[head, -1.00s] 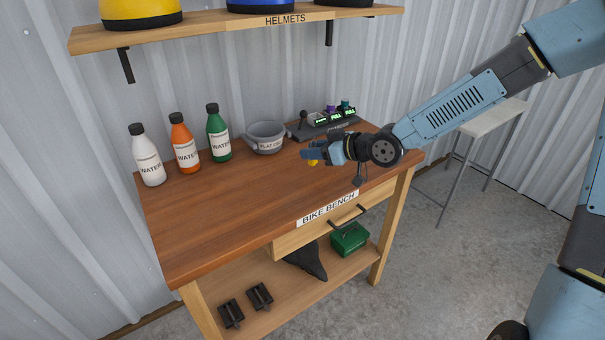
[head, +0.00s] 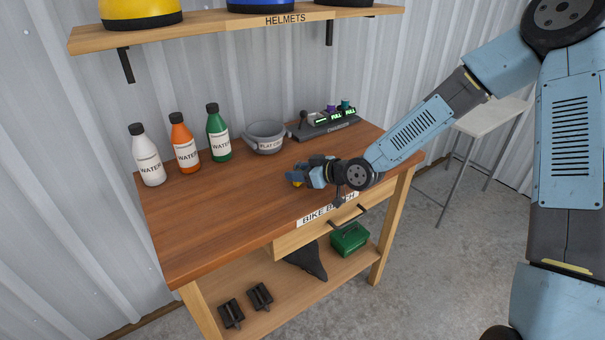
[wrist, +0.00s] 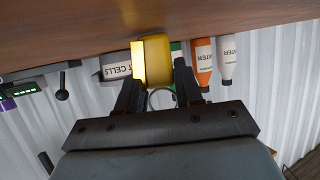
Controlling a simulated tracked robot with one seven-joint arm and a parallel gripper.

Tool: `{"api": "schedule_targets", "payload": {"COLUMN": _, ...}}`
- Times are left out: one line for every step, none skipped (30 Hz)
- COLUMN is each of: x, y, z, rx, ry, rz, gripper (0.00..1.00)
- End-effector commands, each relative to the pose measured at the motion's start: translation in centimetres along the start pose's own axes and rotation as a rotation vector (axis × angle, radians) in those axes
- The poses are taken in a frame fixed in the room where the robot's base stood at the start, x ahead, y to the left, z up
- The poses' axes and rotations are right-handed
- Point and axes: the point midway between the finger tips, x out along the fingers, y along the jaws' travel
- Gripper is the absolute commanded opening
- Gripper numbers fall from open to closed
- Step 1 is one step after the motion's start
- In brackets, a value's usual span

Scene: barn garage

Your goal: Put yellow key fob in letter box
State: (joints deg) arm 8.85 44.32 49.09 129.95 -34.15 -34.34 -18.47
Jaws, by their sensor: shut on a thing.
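The yellow key fob (wrist: 156,60) is between the two dark fingers of my gripper (wrist: 158,92) in the wrist view, with a metal ring (wrist: 161,99) at its near end. My gripper is shut on the fob. The fob is mostly hidden by the fingers in the head view. No letter box can be made out in either view.
The bike bench (head: 225,215) carries white, orange and green water bottles, a grey "flat cells" cup (head: 265,138) and a charger (head: 328,123) along its back. Its front left top is clear. A green box (head: 349,238) and pedals sit on the lower shelf. A helmet shelf (head: 240,25) hangs above.

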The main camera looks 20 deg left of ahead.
Motion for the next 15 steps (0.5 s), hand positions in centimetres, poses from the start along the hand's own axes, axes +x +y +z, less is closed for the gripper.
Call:
{"api": "schedule_targets", "payload": {"x": 0.11, "y": -0.05, "z": 0.21, "rx": 0.0, "ry": 0.0, "rz": -0.001, "gripper": 0.06}}
{"api": "schedule_targets", "payload": {"x": 0.12, "y": -0.05, "z": 0.23, "rx": 0.0, "ry": 0.001, "rz": 0.0, "gripper": 0.06}}
{"api": "schedule_targets", "payload": {"x": 0.11, "y": -0.03, "z": 0.22, "rx": -0.001, "ry": 0.001, "rz": 0.0, "gripper": 0.06}}
{"api": "schedule_targets", "payload": {"x": 0.09, "y": -0.02, "z": 0.2, "rx": -0.001, "ry": 0.001, "rz": 0.0, "gripper": 0.06}}
{"api": "schedule_targets", "payload": {"x": 0.08, "y": -0.02, "z": 0.2, "rx": -0.001, "ry": 0.001, "rz": 0.0, "gripper": 0.06}}
{"api": "schedule_targets", "payload": {"x": 0.08, "y": -0.01, "z": 0.2, "rx": 0.0, "ry": 0.001, "rz": 0.0, "gripper": 0.06}}
{"api": "schedule_targets", "payload": {"x": 0.07, "y": -0.01, "z": 0.2, "rx": 0.0, "ry": 0.001, "rz": 0.0, "gripper": 0.06}}
{"api": "schedule_targets", "payload": {"x": 0.08, "y": -0.01, "z": 0.22, "rx": 0.0, "ry": 0.0, "rz": 0.0, "gripper": 0.06}}
{"api": "schedule_targets", "payload": {"x": 0.1, "y": -0.01, "z": 0.27, "rx": 0.0, "ry": 0.0, "rz": 0.0, "gripper": 0.06}}
{"api": "schedule_targets", "payload": {"x": 0.13, "y": -0.02, "z": 0.34, "rx": 0.0, "ry": 0.0, "rz": 0.0, "gripper": 0.06}}
{"api": "schedule_targets", "payload": {"x": 0.11, "y": -0.01, "z": 0.31, "rx": 0.0, "ry": 0.0, "rz": 0.0, "gripper": 0.38}}
{"api": "schedule_targets", "payload": {"x": 0.1, "y": 0.0, "z": 0.3, "rx": 0.0, "ry": 0.0, "rz": 0.0, "gripper": 0.42}}
{"api": "schedule_targets", "payload": {"x": 0.1, "y": 0.0, "z": 0.3, "rx": 0.0, "ry": 0.0, "rz": 0.0, "gripper": 0.45}}
{"api": "schedule_targets", "payload": {"x": 0.09, "y": 0.01, "z": 0.3, "rx": 0.0, "ry": 0.0, "rz": 0.0, "gripper": 0.48}}
{"api": "schedule_targets", "payload": {"x": 0.09, "y": 0.01, "z": 0.3, "rx": 0.0, "ry": 0.0, "rz": 0.0, "gripper": 0.52}}
